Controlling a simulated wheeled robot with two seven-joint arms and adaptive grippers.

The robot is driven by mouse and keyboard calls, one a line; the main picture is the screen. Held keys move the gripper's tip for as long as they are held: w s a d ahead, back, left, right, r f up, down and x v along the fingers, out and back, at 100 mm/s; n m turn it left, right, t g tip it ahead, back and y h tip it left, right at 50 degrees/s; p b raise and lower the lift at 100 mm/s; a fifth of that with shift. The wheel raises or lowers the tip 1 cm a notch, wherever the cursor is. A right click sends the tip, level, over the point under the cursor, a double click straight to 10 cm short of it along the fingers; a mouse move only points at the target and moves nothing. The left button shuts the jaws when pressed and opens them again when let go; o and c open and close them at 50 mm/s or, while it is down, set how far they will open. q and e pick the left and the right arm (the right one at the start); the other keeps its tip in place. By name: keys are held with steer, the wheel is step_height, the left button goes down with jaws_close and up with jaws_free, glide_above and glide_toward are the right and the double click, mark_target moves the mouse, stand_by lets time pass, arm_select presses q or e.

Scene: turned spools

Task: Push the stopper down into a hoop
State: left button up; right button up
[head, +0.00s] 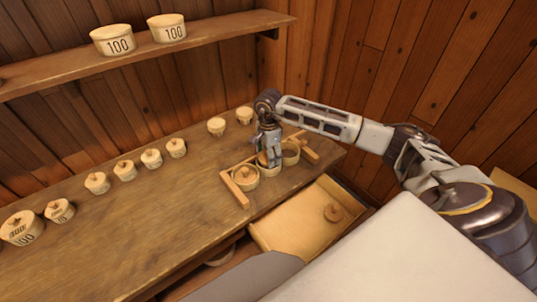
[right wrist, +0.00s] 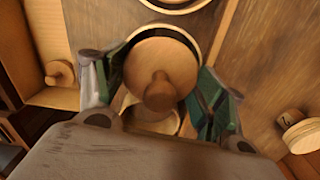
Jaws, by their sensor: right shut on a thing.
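A rack with wooden rails (head: 234,190) holds three round hoops in a row on the bench. The right hoop (head: 291,158) looks open. My right gripper (head: 268,160) points down over the middle hoop and largely hides it. In the right wrist view my right gripper (right wrist: 158,95) is shut on a round wooden stopper (right wrist: 155,62) with a knob. A hoop rim (right wrist: 190,34) shows around part of its edge; how deep it sits I cannot tell. My left gripper is not in view.
Several lidded tubs stand along the bench, one large tub (head: 22,228) at left. Two tubs marked 100 (head: 114,40) stand on the wall shelf (head: 200,45).

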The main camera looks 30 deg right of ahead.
steer(key=shift+f+b, duration=0.6)
steer(key=shift+f, duration=0.05)
stand_by(0.3)
steer(key=shift+s+a+f, duration=0.1)
steer(key=shift+s+f, duration=0.15)
steer(key=shift+f, duration=0.1)
stand_by(0.3)
steer(key=shift+s+f+b, duration=0.15)
steer(key=shift+f+b, duration=0.25)
steer(key=shift+b, duration=0.2)
steer(key=shift+o, duration=0.4)
steer(key=o, duration=0.9)
steer(key=shift+o, duration=1.4)
steer(key=shift+w+f, duration=0.15)
steer(key=shift+w, duration=0.2)
steer(key=shift+r, duration=0.3)
steer(key=shift+r+p, duration=0.35)
steer(key=shift+r, duration=0.4)
